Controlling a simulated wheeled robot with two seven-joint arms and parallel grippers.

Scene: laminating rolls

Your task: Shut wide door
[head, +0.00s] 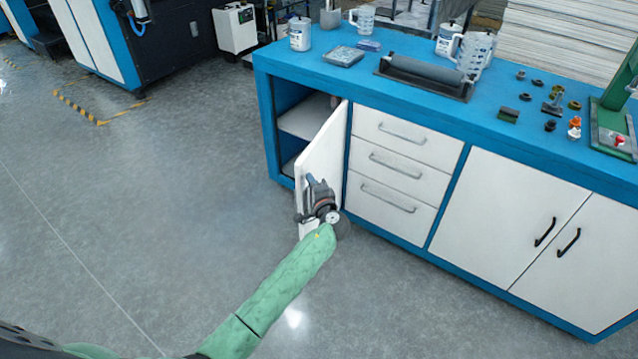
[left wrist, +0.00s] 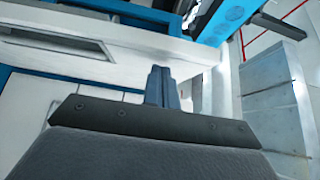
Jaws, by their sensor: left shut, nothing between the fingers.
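The white door (head: 325,150) at the left end of the blue workbench stands partly open, hinged beside the drawers and swung out over the floor. It uncovers a compartment with a shelf (head: 303,118). My left gripper (head: 316,184) is shut and empty, close to the lower part of the door near its free edge. The arm and gripper hide part of the door, and I cannot tell whether the fingers touch it. In the left wrist view the closed fingers (left wrist: 161,84) point at a white panel (left wrist: 150,47) close ahead. My right gripper is out of view.
White drawers (head: 400,165) sit right of the open door, and two closed doors with black handles (head: 545,235) are farther right. A roller unit (head: 425,78), mugs and small parts stand on the workbench top (head: 330,85). The grey floor (head: 180,190) to the left is clear.

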